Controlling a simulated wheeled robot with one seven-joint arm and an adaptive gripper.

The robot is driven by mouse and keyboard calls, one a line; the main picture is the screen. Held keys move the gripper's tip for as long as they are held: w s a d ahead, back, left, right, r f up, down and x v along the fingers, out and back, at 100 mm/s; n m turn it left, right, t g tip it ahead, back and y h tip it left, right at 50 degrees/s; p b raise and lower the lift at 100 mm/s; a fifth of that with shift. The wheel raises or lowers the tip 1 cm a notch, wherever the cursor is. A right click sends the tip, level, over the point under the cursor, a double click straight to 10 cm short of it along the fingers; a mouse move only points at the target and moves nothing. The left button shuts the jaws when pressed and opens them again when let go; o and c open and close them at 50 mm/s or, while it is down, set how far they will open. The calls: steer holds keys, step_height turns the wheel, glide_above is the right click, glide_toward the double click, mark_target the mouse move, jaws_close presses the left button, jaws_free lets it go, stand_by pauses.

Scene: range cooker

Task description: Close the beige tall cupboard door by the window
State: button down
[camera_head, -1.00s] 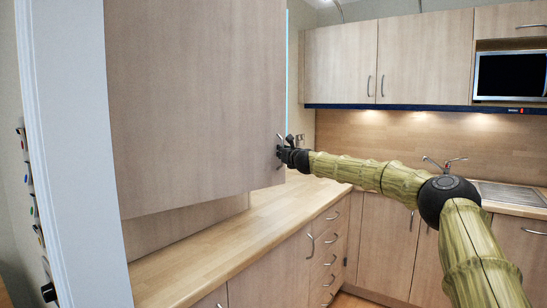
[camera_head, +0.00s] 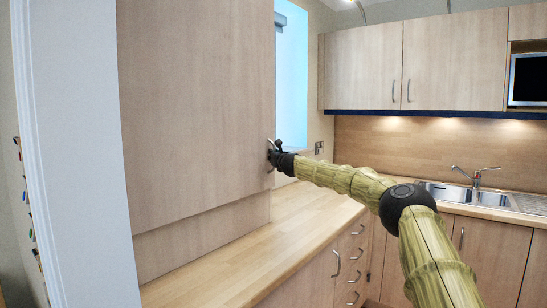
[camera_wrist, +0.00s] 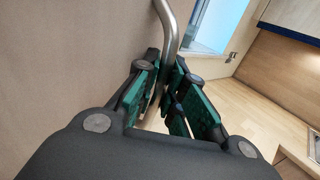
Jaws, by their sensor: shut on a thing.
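The tall beige cupboard door (camera_head: 195,100) fills the left middle of the head view, above the worktop. Its metal handle (camera_head: 271,150) is at its right edge. My gripper (camera_head: 274,155) is at that handle. In the wrist view, my gripper (camera_wrist: 168,95) has its green-padded fingers shut around the lower part of the curved metal handle (camera_wrist: 168,28). The door face (camera_wrist: 70,60) lies at the left of that view. The window (camera_head: 291,75) shows bright just right of the door. The inside of the cupboard is hidden.
A wooden worktop (camera_head: 255,258) runs below the door, with drawers (camera_head: 350,262) under it. A sink (camera_head: 450,193) with a tap is at the right. Wall cupboards (camera_head: 410,60) and a microwave (camera_head: 528,80) are at the back. A white upright panel (camera_head: 75,150) stands at the far left.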

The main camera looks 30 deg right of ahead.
steer(key=shift+a+r, duration=0.2)
steer(key=c, duration=1.5)
jaws_free()
steer(key=shift+w, duration=0.1)
steer(key=shift+c, duration=0.2)
steer(key=shift+o, duration=0.2)
steer(key=shift+w+a+f, duration=0.15)
steer(key=shift+w+f, duration=0.05)
steer(key=shift+s+d, duration=0.15)
steer(key=shift+d, duration=0.05)
steer(key=shift+s+f, duration=0.1)
steer(key=shift+s, duration=0.05)
steer(key=s+a, duration=0.2)
steer(key=s, duration=0.9)
steer(key=shift+s, duration=0.3)
